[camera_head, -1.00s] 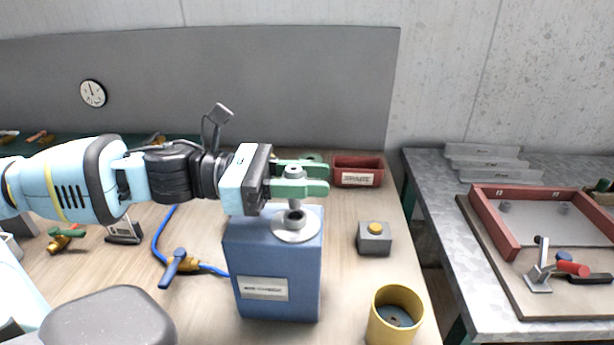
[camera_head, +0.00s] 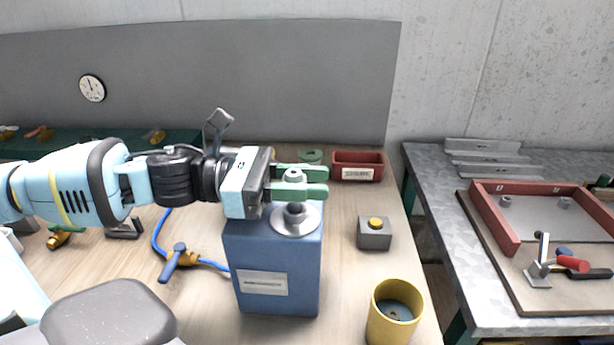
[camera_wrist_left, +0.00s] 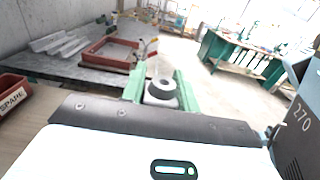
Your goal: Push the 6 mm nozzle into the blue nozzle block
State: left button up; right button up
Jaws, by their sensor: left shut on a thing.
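The blue nozzle block (camera_head: 272,255) stands upright on the wooden bench in the head view, with a pale round metal collar (camera_head: 308,222) on top. My left gripper (camera_head: 303,182) is directly above the collar, its green fingers shut on a small grey nozzle (camera_head: 294,175). The nozzle is upright, and its lower end is at the collar's middle; how deep it sits is hard to tell. In the left wrist view the nozzle (camera_wrist_left: 161,90) shows as a grey ring between the green fingers. My right gripper is not in view.
A grey box with a yellow button (camera_head: 374,235) and a yellow cup (camera_head: 394,315) stand right of the block. A red spare bin (camera_head: 357,168) is behind. A metal table (camera_head: 440,190) with a red frame is at right.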

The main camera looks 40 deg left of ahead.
pick_arm(q)
jog(key=shift+f, duration=0.9)
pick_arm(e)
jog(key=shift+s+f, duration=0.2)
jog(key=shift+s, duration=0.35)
